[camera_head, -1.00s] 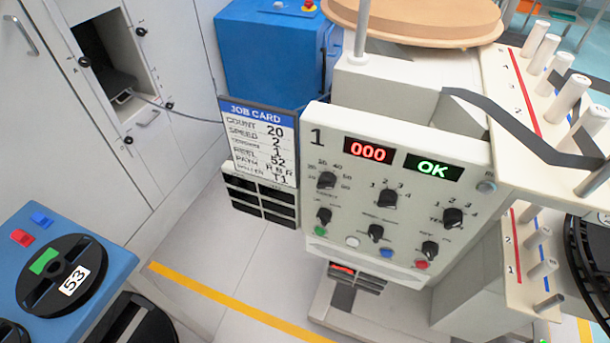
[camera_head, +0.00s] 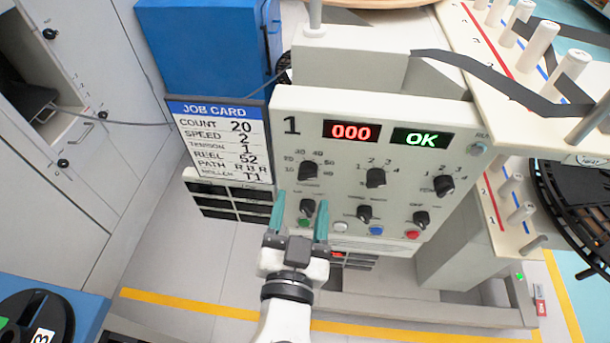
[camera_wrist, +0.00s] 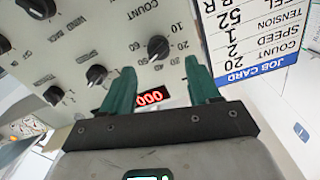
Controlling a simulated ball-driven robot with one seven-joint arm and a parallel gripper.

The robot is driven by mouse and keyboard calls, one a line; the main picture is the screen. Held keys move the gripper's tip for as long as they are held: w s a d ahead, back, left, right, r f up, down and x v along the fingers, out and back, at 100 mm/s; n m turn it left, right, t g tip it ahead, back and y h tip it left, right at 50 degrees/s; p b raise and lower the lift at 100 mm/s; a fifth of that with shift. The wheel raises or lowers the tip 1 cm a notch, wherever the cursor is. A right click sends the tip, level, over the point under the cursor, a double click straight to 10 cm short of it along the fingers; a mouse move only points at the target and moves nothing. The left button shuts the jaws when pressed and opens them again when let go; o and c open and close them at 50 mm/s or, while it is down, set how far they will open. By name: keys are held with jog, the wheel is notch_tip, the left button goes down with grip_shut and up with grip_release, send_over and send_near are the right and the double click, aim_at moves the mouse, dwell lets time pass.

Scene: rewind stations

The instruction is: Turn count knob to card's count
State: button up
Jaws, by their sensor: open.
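The job card (camera_head: 222,140) reads COUNT 20. The count knob (camera_head: 308,169) is the black top-left knob on the white panel (camera_head: 290,103), below the red display (camera_head: 352,131) reading 000. It also shows in the wrist view (camera_wrist: 158,47), where the panel is upside down and COUNT is printed beside it. I cannot tell surely which number its pointer marks. My gripper (camera_head: 300,205) is open and empty, with teal fingers in front of the panel, below the count knob. In the wrist view, my gripper (camera_wrist: 159,80) shows its fingers apart, with the knob beyond their tips.
Other black knobs sit close by: the speed knob (camera_head: 376,177), a small lower-left knob (camera_head: 307,207) and more to the right. Coloured buttons line the panel's bottom. A green OK display (camera_head: 420,139) is lit. A blue box (camera_head: 195,45) stands behind the card.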

aim_at(307, 179)
jog(key=w, duration=0.3)
jog(key=w+p, duration=0.1)
jog(key=w, duration=0.2)
jog(key=shift+d, duration=0.2)
jog(key=c, duration=1)
